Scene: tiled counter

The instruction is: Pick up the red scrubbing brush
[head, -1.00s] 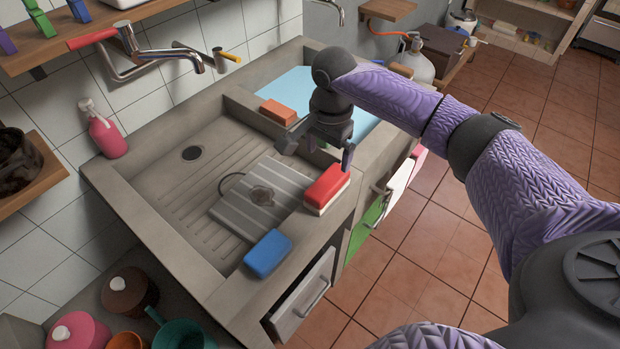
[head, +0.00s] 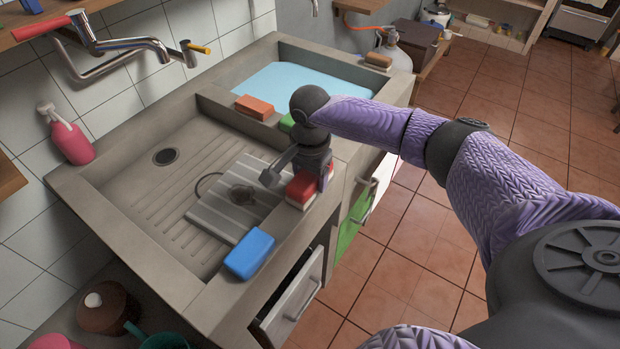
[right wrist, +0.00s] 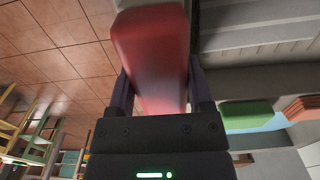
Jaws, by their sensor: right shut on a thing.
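The red scrubbing brush (head: 302,188) has a red top and a pale underside. It sits on the front rim of the sink counter in the head view, partly hidden by my gripper. My right gripper (head: 299,176) is down over it, with a finger on either side, shut on it. In the right wrist view the brush (right wrist: 155,60) fills the space between the two fingers of the gripper (right wrist: 160,88). I cannot tell whether the brush still touches the counter. My left gripper is not in view.
A blue brush (head: 250,254) lies on the rim, nearer to me. A grey ribbed board (head: 226,208) lies beside the red brush over the basin. An orange block (head: 254,107) and a partly hidden green one (head: 287,122) lie by the water-filled basin. A drawer (head: 292,300) stands open below.

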